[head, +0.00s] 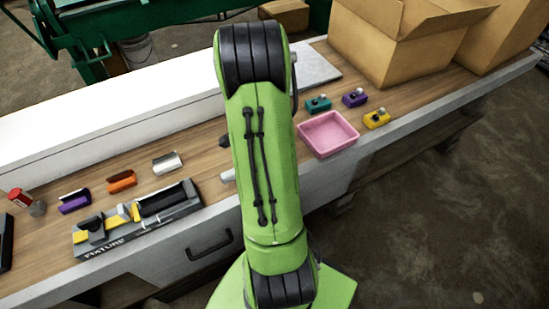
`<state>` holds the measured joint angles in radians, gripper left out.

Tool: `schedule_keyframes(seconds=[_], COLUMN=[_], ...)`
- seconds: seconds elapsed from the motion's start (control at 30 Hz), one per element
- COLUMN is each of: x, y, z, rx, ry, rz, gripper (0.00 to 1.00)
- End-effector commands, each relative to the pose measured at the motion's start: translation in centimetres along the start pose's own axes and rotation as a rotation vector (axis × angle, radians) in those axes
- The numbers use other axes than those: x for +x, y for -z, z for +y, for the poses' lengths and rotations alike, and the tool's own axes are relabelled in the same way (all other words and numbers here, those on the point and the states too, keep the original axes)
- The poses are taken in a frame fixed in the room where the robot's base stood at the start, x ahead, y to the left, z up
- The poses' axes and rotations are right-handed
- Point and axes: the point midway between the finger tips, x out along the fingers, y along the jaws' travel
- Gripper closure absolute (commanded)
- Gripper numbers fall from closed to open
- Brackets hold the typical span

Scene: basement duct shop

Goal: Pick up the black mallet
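My green arm rises through the middle of the head view and hides part of the workbench (330,182). My gripper does not show. A small dark piece (224,141) sticks out at the left edge of my arm, over the wooden top. It may be part of the black mallet, but most of it is hidden and I cannot tell. A short pale piece (228,175) shows just below it, also cut off by my arm. No whole mallet is visible.
A grey fixture (135,222) with yellow parts stands front left. Purple (74,204), orange (122,181) and silver (167,163) pieces lie behind it. A pink tray (328,134), several small coloured blocks and an open cardboard box (395,50) are right of my arm.

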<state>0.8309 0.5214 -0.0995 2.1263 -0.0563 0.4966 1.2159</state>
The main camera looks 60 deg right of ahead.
Motion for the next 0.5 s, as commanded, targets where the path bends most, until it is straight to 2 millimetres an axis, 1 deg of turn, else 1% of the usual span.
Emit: schedule_keyframes(seconds=[0.03,0.07,0.23,0.27,0.5], x=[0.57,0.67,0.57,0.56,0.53], y=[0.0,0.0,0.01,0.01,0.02], z=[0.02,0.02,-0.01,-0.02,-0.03], rx=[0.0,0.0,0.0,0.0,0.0], ry=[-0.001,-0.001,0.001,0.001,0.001], rz=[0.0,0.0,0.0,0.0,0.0], gripper=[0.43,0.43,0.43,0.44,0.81])
